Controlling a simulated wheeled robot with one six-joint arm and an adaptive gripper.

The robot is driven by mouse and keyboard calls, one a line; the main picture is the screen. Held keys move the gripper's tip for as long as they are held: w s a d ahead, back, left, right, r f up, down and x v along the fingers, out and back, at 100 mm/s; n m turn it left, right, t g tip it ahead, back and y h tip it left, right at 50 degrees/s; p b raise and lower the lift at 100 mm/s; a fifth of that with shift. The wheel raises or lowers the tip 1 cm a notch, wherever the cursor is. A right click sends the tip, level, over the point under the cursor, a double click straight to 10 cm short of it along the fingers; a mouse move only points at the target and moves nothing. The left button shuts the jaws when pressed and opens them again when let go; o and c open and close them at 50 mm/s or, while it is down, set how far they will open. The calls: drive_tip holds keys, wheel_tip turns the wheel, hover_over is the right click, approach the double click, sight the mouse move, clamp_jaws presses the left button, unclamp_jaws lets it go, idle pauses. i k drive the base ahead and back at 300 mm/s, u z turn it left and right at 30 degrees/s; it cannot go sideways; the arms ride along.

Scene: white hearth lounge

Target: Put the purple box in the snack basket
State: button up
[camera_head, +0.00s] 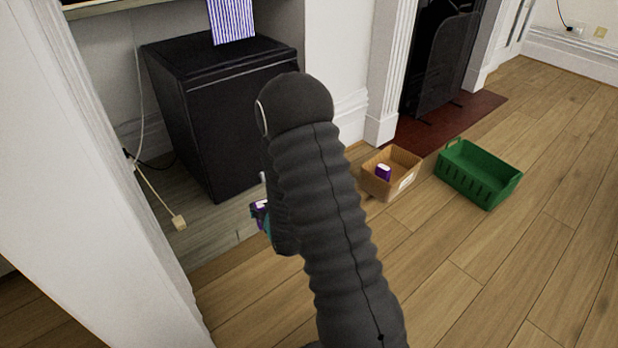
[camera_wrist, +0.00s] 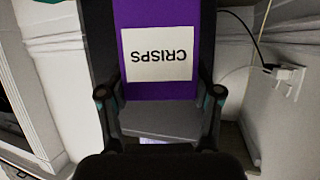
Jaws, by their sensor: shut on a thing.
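A purple box (camera_wrist: 158,18) with a white label reading CRISPS, upside down in the picture, fills the upper middle of the wrist view. My gripper (camera_wrist: 160,93) is shut on it, one finger at each side. In the head view my dark arm hides most of the gripper, and only a small purple and white bit of the box (camera_head: 259,207) shows at its left. A tan open box (camera_head: 402,184) with a white label and a green basket (camera_head: 486,185) stand on the floor at right. I cannot read which is the snack basket.
A small purple and white item (camera_head: 383,172) is inside the tan box. A black cabinet (camera_head: 215,110) stands in the alcove, with a cable and plug (camera_head: 178,222) beside it. A white pillar (camera_head: 75,130) borders the left. The wood floor at right (camera_head: 540,255) is clear.

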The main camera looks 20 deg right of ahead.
sight(396, 171)
drive_tip(key=z, duration=0.5)
drive_tip(key=k, duration=0.6)
drive_tip(key=z, duration=1.25)
drive_tip(key=i, duration=2.05)
drive_tip(key=u, duration=0.55)
